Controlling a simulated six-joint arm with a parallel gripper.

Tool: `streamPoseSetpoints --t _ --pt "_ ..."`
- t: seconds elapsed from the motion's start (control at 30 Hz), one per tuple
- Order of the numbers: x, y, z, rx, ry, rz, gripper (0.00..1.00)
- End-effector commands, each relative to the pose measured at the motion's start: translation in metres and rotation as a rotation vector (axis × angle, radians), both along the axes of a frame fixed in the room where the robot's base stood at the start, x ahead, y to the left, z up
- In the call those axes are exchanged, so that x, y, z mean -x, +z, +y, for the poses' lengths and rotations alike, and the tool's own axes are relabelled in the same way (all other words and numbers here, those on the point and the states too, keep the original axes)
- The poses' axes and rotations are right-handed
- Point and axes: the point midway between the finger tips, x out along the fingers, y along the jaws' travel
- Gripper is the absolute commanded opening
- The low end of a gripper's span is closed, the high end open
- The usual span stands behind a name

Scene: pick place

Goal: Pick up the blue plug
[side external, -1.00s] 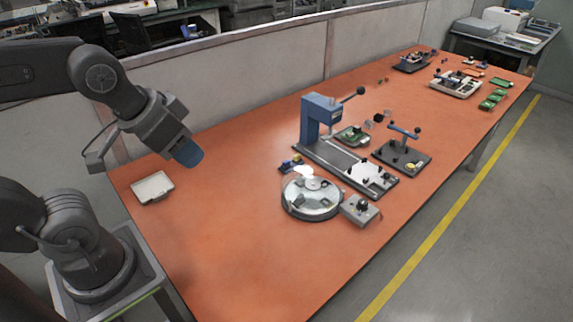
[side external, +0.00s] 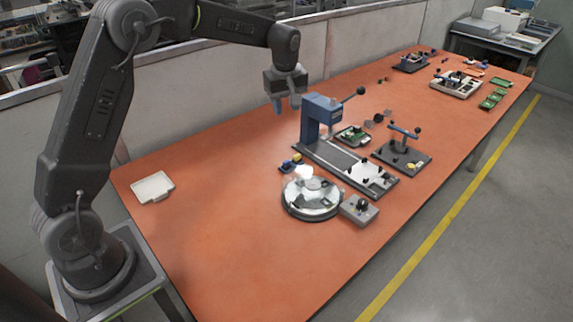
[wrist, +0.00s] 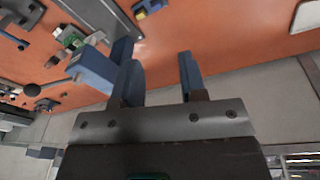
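A small blue piece (side external: 285,168) lies beside a yellow one (side external: 297,158) on the orange table, just behind the round turntable; it looks like the blue plug, but it is too small to be sure. It also shows at the top of the wrist view (wrist: 140,14). My gripper (side external: 279,107) is up in the air behind the blue press, above and beyond the plug. In the wrist view its two blue fingers stand apart with nothing between them (wrist: 160,72).
The blue press (side external: 320,114) stands close to my gripper. The round turntable (side external: 311,204) with a control box (side external: 358,210) is in front of the plug. A white tray (side external: 153,187) lies at the left. A low wall (side external: 240,92) runs behind the table. The table's front left is clear.

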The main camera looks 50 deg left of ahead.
Motion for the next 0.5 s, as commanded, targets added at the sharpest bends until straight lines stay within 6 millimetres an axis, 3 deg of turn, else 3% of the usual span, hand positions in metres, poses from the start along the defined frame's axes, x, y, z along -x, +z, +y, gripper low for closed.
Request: streamPoseSetpoints --t 0.03,0.2,0.5 --pt "-0.013 -0.023 0.009 0.004 0.064 0.020 0.38" --pt "-0.039 -0.075 0.031 0.010 0.244 0.053 0.38" --pt "-0.049 -0.115 0.044 0.008 0.346 0.071 0.38"
